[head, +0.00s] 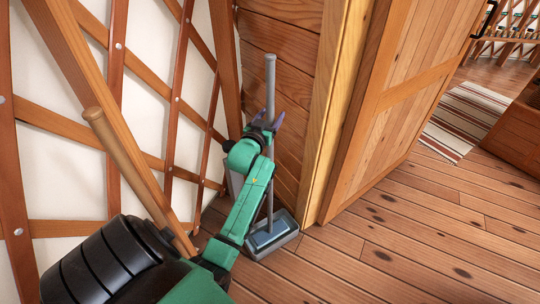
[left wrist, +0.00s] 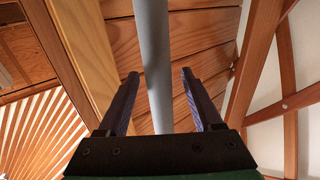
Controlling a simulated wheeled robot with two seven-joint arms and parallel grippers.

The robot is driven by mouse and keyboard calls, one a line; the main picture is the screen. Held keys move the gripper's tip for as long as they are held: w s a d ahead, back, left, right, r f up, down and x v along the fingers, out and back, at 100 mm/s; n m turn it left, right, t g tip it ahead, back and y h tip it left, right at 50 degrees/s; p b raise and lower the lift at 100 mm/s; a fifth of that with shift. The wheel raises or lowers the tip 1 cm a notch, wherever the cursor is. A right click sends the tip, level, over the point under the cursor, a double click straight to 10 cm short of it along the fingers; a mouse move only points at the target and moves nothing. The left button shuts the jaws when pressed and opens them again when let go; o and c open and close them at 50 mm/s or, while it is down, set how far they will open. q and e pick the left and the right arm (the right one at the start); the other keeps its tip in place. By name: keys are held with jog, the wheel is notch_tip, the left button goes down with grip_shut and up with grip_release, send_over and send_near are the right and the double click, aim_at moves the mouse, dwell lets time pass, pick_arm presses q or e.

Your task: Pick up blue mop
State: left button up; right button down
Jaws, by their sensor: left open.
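The mop has a tall grey handle (head: 270,82) and a flat blue head (head: 268,234). It stands upright in a shallow grey tray (head: 291,238) on the floor, in the corner by the wooden wall. My left gripper (head: 266,121) is at the upper part of the handle, with its purple fingers open. In the left wrist view the grey handle (left wrist: 152,45) runs between the two open fingers of my left gripper (left wrist: 158,73), with a gap on each side. My left forearm hides part of the handle in the head view. My right gripper is not in view.
A wooden pole (head: 130,165) leans on the lattice wall (head: 60,175) at the left. A wooden door (head: 370,110) stands open to the right of the mop. The plank floor (head: 400,240) is clear at the right, with a striped rug (head: 468,115) farther back.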

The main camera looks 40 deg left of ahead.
pick_arm(q)
jog(key=shift+x, duration=1.15)
grip_shut()
jog(key=shift+r, duration=0.1)
